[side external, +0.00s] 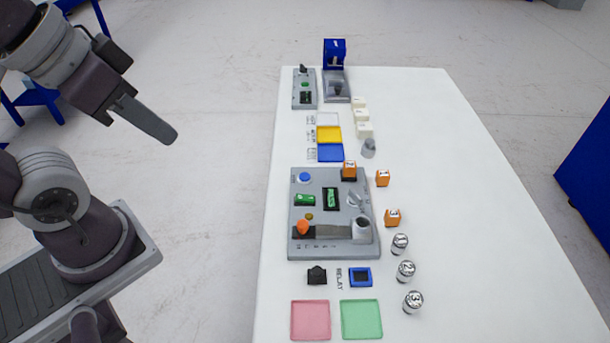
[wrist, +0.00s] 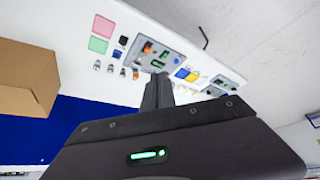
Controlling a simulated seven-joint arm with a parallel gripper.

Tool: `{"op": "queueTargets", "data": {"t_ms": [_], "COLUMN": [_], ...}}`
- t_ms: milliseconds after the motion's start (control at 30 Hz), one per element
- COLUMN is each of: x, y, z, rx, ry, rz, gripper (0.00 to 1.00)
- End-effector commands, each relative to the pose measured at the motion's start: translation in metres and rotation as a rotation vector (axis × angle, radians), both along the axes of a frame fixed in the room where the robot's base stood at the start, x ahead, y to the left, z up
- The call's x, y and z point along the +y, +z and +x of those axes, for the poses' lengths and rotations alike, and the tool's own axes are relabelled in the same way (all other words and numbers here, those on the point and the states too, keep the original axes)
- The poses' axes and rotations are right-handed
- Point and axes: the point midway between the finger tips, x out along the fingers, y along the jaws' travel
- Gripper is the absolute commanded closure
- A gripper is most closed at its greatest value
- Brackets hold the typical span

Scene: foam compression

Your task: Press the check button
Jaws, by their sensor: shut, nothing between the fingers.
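A large grey panel (side external: 335,178) lies on the white table. It carries a round blue button (side external: 305,178), a green rocker-like part (side external: 305,199), a small yellow-brown button (side external: 309,216), an orange knob (side external: 303,227) and a green-lit display (side external: 331,199). A smaller grey panel (side external: 298,100) at the far end has a green button (side external: 305,85) and a dark display. I cannot read which button is marked check. My gripper (side external: 166,136) is shut and empty, raised left of the table, apart from both panels. Its fingers show in the wrist view (wrist: 158,92).
Orange numbered blocks (side external: 392,217) and numbered cylinders (side external: 405,271) stand right of the large panel. Pink (side external: 310,320) and green (side external: 361,319) trays lie at the near end. A blue device (side external: 335,53) stands at the far end. The table's right side is clear.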

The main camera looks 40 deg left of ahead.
Motion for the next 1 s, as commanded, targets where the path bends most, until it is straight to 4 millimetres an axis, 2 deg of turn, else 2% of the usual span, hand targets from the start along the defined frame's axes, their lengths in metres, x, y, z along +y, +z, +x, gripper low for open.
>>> {"op": "queueTargets", "data": {"t_ms": [133, 233, 267, 467, 600, 667, 800, 900, 1000], "x": [0.0, 0.003, 0.005, 0.02, 0.031, 0.036, 0.047, 0.054, 0.058], "y": [0.0, -0.001, -0.001, -0.021, -0.051, -0.068, -0.117, -0.156, -0.192], "z": [0.002, 0.021, 0.031, 0.123, 0.185, 0.209, 0.259, 0.287, 0.306], "rx": [0.0, -0.005, -0.009, -0.056, -0.097, -0.114, -0.155, -0.186, -0.219], "ry": [0.004, 0.03, 0.044, 0.159, 0.231, 0.261, 0.336, 0.399, 0.461], "rz": [0.0, 0.002, 0.002, -0.017, -0.061, -0.089, -0.177, -0.259, -0.343], "gripper": [1.0, 1.0, 1.0, 1.0, 1.0, 1.0, 1.0, 1.0, 1.0]}}
